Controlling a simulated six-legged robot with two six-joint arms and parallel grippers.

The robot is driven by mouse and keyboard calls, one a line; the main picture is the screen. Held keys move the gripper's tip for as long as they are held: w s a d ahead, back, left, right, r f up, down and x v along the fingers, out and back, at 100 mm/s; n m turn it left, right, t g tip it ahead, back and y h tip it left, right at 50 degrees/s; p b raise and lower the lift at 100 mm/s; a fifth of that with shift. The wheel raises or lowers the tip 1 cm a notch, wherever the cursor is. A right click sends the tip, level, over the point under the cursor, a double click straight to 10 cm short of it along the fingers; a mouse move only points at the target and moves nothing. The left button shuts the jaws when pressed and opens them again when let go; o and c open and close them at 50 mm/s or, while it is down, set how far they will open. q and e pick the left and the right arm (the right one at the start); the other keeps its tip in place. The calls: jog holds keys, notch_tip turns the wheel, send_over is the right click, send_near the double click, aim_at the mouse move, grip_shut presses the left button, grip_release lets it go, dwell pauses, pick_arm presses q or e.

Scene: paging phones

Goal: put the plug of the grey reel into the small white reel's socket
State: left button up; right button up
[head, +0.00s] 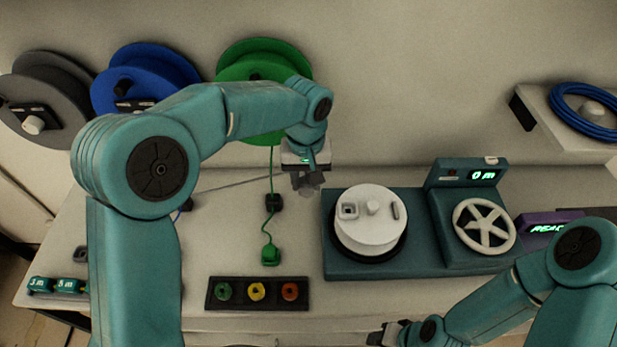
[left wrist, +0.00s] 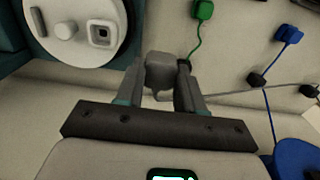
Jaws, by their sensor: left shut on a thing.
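My left gripper (head: 308,184) is shut on the grey plug (left wrist: 160,72), which sits between its fingers in the left wrist view. In the head view the gripper is above the bench, left of the small white reel, and the plug is hard to tell from the fingers. The plug's grey cord (head: 235,184) runs left toward the grey reel (head: 60,90) at the back left. The small white reel (head: 385,235) has a square socket (head: 349,211) on top, also in the left wrist view (left wrist: 101,33); plug and socket are apart. My right gripper (head: 384,334) is low at the bottom edge.
The white reel sits on a teal winder base (head: 350,268) with a crank wheel (head: 484,226) and display. A green plug (head: 270,254) and a dark tray with coloured buttons (head: 257,307) lie left of it. Blue (head: 150,65) and green reels (head: 262,50) stand behind.

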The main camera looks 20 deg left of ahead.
pick_arm(q)
jog(key=shift+a, duration=0.1)
jog(key=shift+w+d+r+p, duration=0.1)
jog(key=shift+w+d+p, duration=0.05)
jog(key=shift+d+p, duration=0.15)
jog(key=w+d, duration=0.2)
jog(key=d, duration=0.5)
jog(key=w+d, duration=0.3)
jog(key=d, duration=0.5)
jog(key=shift+w+d, duration=0.3)
jog(key=s+a+b, duration=0.2)
jog(key=a+b, duration=0.4)
jog(key=b, duration=0.1)
jog(key=shift+s+f, duration=0.15)
jog(key=shift+f, duration=0.3)
jog(key=shift+a+f, duration=0.1)
jog(key=shift+f, duration=0.05)
